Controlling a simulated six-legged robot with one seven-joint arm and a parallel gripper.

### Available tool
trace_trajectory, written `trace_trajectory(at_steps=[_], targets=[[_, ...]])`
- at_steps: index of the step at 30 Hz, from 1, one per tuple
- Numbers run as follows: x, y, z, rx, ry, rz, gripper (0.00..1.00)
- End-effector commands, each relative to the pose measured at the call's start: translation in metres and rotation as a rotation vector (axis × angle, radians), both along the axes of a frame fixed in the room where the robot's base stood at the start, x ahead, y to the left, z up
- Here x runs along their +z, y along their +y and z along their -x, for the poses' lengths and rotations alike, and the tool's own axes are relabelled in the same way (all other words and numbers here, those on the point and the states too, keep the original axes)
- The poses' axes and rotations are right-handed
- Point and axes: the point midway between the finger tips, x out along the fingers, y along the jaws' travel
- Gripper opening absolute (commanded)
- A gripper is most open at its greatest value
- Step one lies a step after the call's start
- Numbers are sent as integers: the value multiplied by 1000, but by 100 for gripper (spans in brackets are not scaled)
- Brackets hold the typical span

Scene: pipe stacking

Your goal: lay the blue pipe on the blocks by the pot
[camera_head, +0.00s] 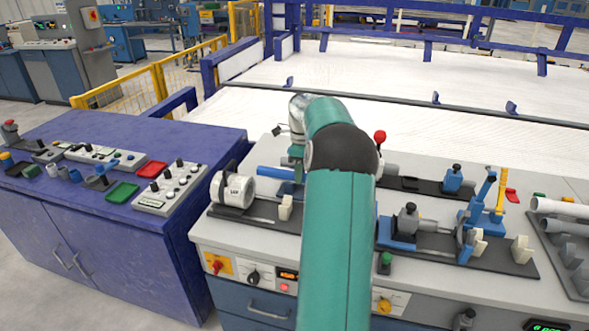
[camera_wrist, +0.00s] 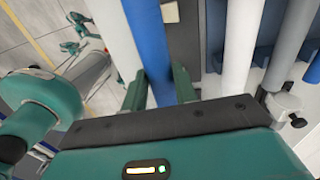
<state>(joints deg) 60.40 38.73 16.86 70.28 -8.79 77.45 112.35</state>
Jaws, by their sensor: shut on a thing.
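The blue pipe (camera_wrist: 147,42) runs between the two teal fingers of my gripper (camera_wrist: 158,82) in the wrist view, and the gripper is shut on it. In the head view part of the blue pipe (camera_head: 274,173) sticks out left of my arm, roughly level above the bench; my arm hides the rest of it and most of the gripper. A white lettered cylinder (camera_head: 233,190) is just left of the pipe; I cannot tell if it is the pot. A cream block (camera_head: 285,207) stands near it, and more cream blocks (camera_head: 521,249) stand at the right.
A white pipe (camera_wrist: 242,45) and a grey pipe (camera_wrist: 289,48) lie beside the blue one in the wrist view. A red-knobbed lever (camera_head: 380,137) and blue clamps (camera_head: 401,231) stand right of my arm. A purple cabinet (camera_head: 100,224) with controls stands left.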

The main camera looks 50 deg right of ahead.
Motion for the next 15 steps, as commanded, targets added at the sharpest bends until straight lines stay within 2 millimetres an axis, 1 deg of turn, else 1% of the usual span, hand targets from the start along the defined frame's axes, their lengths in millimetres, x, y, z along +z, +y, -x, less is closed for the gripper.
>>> trace_trajectory(at_steps=[4,7,15], targets=[[-3,-1,4,-2,1,1,4],[-9,-1,6,-1,1,0,4],[-37,-2,8,-1,0,-1,4]])
